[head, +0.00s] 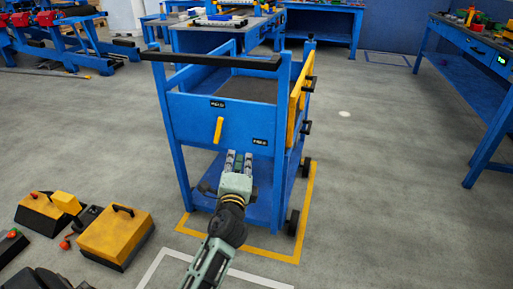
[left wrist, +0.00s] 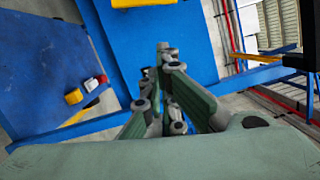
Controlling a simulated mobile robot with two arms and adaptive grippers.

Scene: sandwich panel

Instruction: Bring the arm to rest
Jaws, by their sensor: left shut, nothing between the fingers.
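My left gripper (head: 239,160) reaches up from the bottom of the head view, in front of the blue cart (head: 186,125). Its fingers are shut with nothing between them. In the left wrist view the gripper (left wrist: 163,55) shows close up, with blue panels behind it. In the head view the yellow handle (head: 218,130) on the cart's front panel stands a little up and left of the fingertips. I cannot tell whether the fingers touch the cart. My right gripper does not show.
The cart stands inside a yellow floor outline (head: 268,252). Yellow and black boxes (head: 116,235) lie on the floor at the left. Blue workbenches stand at the back and at the right (head: 470,85). The grey floor right of the cart is clear.

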